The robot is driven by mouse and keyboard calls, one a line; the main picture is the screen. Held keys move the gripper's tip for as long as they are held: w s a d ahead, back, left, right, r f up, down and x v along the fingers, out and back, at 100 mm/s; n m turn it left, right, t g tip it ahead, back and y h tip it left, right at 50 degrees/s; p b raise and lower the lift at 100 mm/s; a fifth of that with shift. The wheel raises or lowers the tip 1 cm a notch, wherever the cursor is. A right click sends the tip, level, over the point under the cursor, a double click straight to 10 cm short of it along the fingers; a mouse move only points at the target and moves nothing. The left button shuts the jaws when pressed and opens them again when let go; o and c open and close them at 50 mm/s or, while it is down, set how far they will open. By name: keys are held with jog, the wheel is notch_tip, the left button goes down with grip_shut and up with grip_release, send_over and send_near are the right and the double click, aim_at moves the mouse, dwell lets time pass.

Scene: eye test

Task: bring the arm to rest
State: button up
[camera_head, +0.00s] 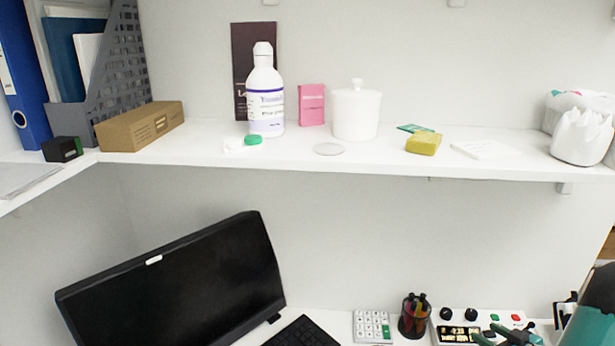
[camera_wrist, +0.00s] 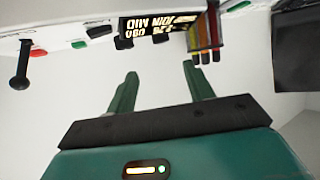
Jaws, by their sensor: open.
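My gripper (camera_wrist: 160,68) shows in the wrist view with two green fingers spread apart and nothing between them. In the head view, my gripper (camera_head: 486,331) is at the lower right, in front of a white control box (camera_head: 450,333). The control box has black knobs, a lit display (camera_wrist: 157,24) and red and green buttons. The fingers hide part of the box in the head view. I cannot tell how far the fingertips are from it.
A pen cup (camera_head: 414,316) and a calculator (camera_head: 372,326) stand left of the box. A black monitor (camera_head: 180,285) and keyboard (camera_head: 303,332) are further left. Above, a white shelf (camera_head: 300,160) carries a bottle (camera_head: 265,95), a lidded jar (camera_head: 357,112) and a cardboard box (camera_head: 140,127).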

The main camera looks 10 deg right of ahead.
jog(key=w+a+r+m+g+h, duration=0.1)
jog(key=w+a+r+h, duration=0.25)
jog(key=r, duration=0.45)
jog(key=w+a+r+h, duration=0.3)
jog(key=w+r, duration=0.2)
jog(key=r, duration=0.3)
jog(key=s+a+r+m+g+h, duration=0.1)
jog(key=s+a+r+m+g, duration=0.15)
jog(key=a+r, duration=0.65)
jog(key=s+a+g+y, duration=0.2)
jog(key=s+a, duration=0.7)
jog(key=a, duration=0.3)
jog(key=s+a+f+n+g+y, duration=0.1)
jog(key=s+a+g+y, duration=0.1)
jog(key=s+a, duration=0.7)
jog(key=a+y, duration=0.1)
jog(key=a, duration=0.2)
jog(key=shift+s+f, duration=0.15)
jog(key=shift+d, duration=0.1)
